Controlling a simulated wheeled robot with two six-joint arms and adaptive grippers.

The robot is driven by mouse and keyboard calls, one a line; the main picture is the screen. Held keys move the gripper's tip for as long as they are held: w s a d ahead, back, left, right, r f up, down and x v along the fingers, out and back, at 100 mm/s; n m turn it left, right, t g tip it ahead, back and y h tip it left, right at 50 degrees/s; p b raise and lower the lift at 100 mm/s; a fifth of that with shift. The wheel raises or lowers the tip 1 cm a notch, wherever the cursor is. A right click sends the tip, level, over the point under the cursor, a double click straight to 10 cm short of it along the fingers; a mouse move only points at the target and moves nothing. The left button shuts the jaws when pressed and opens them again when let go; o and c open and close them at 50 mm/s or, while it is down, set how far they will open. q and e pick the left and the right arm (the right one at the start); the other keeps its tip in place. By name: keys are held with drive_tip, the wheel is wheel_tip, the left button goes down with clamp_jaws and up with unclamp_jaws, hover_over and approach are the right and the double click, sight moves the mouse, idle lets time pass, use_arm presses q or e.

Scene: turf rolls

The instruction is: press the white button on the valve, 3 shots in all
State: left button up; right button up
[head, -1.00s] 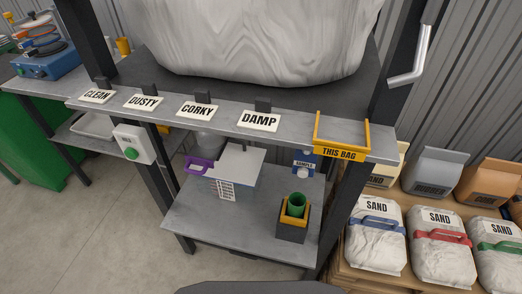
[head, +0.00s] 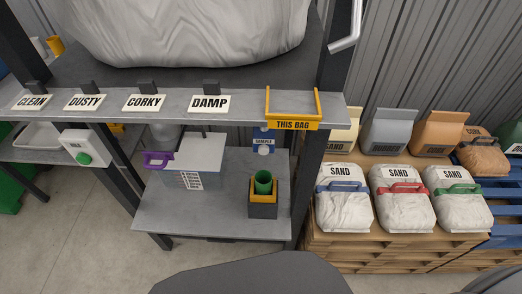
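Neither of my grippers is in view. I cannot make out a valve with a white button. A white box with a round green button (head: 84,157) hangs at the left front of the bench. A blue and white fitting labelled SAMPLE (head: 264,145) shows under the upper shelf, behind a green cup (head: 263,182) in a yellow and dark holder. The details of the fitting are too small to tell.
The upper shelf (head: 240,108) carries CLEAN, DUSTY, CORKY and DAMP cards and a yellow THIS BAG frame (head: 292,124). A purple-handled box (head: 190,165) stands on the lower shelf. Sand bags (head: 402,198) lie on a pallet at right. A bent metal handle (head: 347,35) hangs top right.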

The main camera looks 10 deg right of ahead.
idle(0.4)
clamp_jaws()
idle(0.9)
